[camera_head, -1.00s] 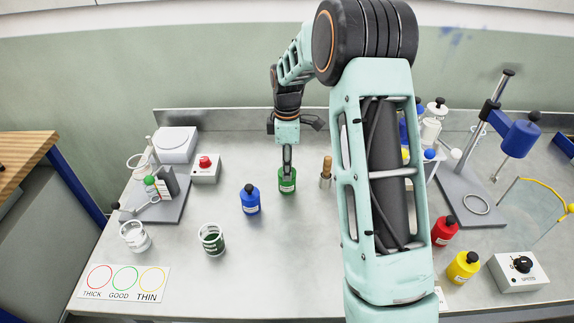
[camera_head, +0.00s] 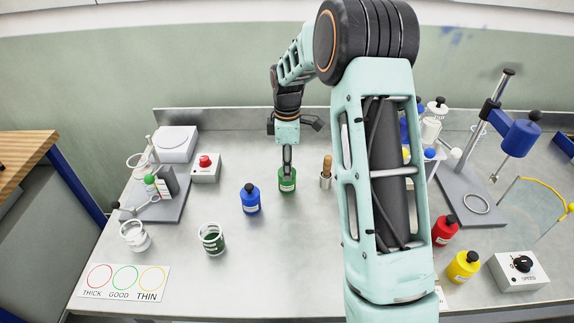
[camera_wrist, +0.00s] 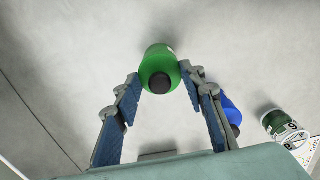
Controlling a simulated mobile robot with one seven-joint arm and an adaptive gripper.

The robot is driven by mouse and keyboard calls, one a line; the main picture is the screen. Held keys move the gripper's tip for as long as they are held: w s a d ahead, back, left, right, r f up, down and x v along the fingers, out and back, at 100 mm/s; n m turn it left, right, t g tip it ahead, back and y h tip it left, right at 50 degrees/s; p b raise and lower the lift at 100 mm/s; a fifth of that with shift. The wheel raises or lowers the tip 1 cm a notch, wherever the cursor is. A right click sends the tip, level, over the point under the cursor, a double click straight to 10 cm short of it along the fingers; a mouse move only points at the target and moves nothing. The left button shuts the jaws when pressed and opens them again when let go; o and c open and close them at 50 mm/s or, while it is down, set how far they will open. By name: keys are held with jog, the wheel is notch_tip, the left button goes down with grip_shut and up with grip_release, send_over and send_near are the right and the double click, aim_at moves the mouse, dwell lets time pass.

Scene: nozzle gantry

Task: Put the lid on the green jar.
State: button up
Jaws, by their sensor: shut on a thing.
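The green jar (camera_head: 287,182) stands on the steel bench, left of the middle in the head view. In the wrist view the green jar (camera_wrist: 158,60) has a black round cap (camera_wrist: 159,83) at its top, centred between my fingers. My gripper (camera_head: 287,164) points down from above. In the wrist view my gripper's (camera_wrist: 160,77) fingertips lie on either side of the jar's green upper part, shut on it, and outside the black cap. The contact itself is hard to see. No separate loose lid shows.
A blue bottle (camera_head: 250,199) stands close left, and a wooden-handled tool in a small holder (camera_head: 326,173) close right. Red (camera_head: 445,231) and yellow (camera_head: 463,266) bottles stand right.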

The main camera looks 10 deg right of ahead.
dwell(0.4)
jog(key=o, duration=1.3)
jog(key=shift+r, duration=0.15)
jog(key=shift+r+p, duration=2.4)
jog(key=shift+r, duration=1)
jog(key=shift+c, duration=0.2)
grip_shut()
jog(key=shift+f, duration=0.25)
